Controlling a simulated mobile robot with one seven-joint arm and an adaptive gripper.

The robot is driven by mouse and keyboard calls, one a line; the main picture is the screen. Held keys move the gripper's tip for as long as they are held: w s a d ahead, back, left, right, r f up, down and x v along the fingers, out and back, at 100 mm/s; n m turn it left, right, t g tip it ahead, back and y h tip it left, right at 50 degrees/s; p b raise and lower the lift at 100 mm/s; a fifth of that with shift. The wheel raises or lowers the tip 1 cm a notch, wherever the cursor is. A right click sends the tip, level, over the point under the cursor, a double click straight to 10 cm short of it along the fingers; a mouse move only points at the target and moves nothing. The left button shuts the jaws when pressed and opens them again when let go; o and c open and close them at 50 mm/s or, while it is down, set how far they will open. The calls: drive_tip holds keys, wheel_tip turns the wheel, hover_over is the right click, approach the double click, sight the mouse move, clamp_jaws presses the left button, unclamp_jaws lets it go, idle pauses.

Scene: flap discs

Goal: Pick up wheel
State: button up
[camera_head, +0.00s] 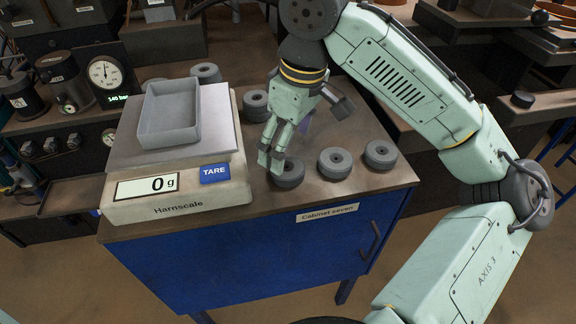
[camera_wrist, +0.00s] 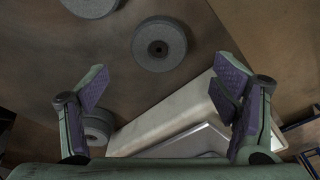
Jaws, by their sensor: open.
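Grey wheels with dark centre holes lie on the brown cabinet top. In the head view a front row has a left wheel (camera_head: 289,175), a middle wheel (camera_head: 335,163) and a right wheel (camera_head: 380,155). My gripper (camera_head: 279,150) is open, pointing down at the left wheel and partly covering it. In the wrist view my gripper (camera_wrist: 162,88) has its fingers wide apart with nothing between the pads. One wheel (camera_wrist: 160,58) lies flat beyond the fingertips, near the middle. Another is cut by the top edge.
A scale (camera_head: 180,190) reading 0 g stands left of my gripper, with a grey tray (camera_head: 168,132) on it. Its edge is close below the fingers in the wrist view (camera_wrist: 165,118). More wheels (camera_head: 255,112) stand behind my gripper. The blue cabinet's (camera_head: 250,250) front edge is near.

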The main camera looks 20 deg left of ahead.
sight(287, 167)
drive_tip(key=shift+w+a+f+p, duration=0.1)
drive_tip(key=shift+f+p, duration=0.5)
drive_tip(key=shift+f, duration=2.4)
drive_tip(key=shift+c, duration=0.5)
drive_tip(key=c, duration=1.3)
